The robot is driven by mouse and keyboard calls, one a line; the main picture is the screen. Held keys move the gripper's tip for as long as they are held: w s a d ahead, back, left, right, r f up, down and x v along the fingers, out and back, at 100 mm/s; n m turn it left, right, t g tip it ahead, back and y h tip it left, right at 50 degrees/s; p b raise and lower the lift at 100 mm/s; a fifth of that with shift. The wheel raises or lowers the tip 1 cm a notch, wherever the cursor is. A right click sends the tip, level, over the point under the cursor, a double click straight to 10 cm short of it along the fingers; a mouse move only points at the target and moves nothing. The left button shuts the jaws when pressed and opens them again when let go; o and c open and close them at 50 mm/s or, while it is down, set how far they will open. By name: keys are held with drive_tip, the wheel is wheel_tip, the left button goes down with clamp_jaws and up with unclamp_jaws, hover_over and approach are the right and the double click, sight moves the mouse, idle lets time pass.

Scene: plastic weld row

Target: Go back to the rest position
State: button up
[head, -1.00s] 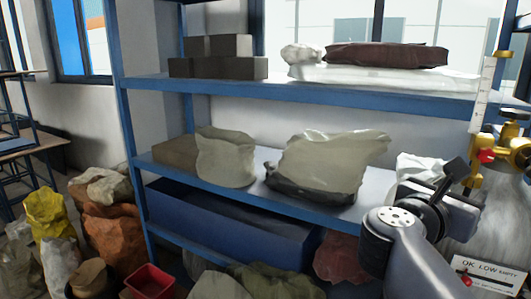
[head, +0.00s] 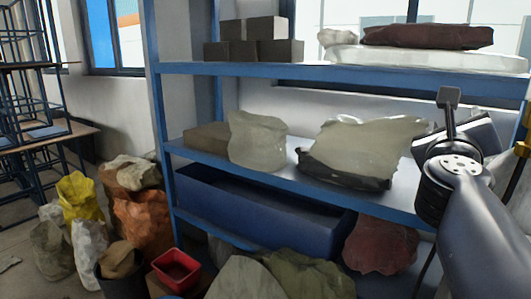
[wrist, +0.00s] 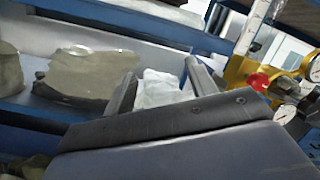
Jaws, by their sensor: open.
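My gripper (head: 455,112) is at the right of the head view, in front of the shelf's right part, with my arm reaching up from the lower right. In the wrist view my gripper (wrist: 162,85) has its two dark fingers spread wide apart. Nothing is held between them. A white crumpled bag (wrist: 158,90) shows through the gap, behind the fingers on the shelf. In the head view my arm and gripper hide the right end of the middle shelf.
A blue rack (head: 160,120) holds grey blocks (head: 252,50), pale sacks (head: 258,140) and a blue bin (head: 255,210). Yellow valve fittings with a red knob (wrist: 258,82) stand close right of the gripper. Several sacks (head: 142,225) and a red tub (head: 176,268) crowd the floor at left.

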drive_tip(key=n, duration=0.2)
drive_tip(key=r+n+t+y+b, duration=0.1)
drive_tip(key=n, duration=0.1)
drive_tip(key=n+t+y+b, duration=0.1)
drive_tip(key=n, duration=0.1)
drive_tip(key=shift+d+r, duration=0.1)
drive_tip(key=shift+r, duration=0.2)
drive_tip(key=shift+n, duration=0.3)
